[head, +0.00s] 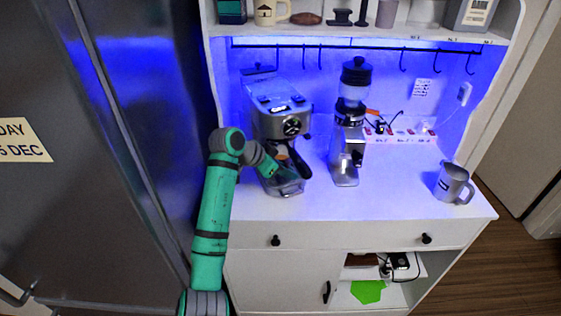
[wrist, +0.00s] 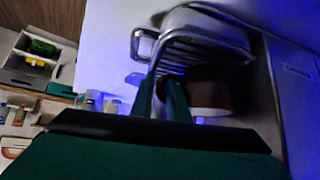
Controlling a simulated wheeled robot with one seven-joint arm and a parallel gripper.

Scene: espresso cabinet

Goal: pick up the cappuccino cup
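A dark brown cup with a pale band (wrist: 208,90), likely the cappuccino cup, shows in the wrist view, just right of my fingers. It is partly in shadow beside a shiny metal frame (wrist: 160,52). Contact with the cup cannot be told.
A coffee grinder (head: 350,125) stands right of the machine. A grey metal mug (head: 453,183) stands near the counter's right end. The white counter (head: 400,195) is clear between them. A shelf with items (head: 375,30) hangs above. A tall fridge (head: 100,150) stands left.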

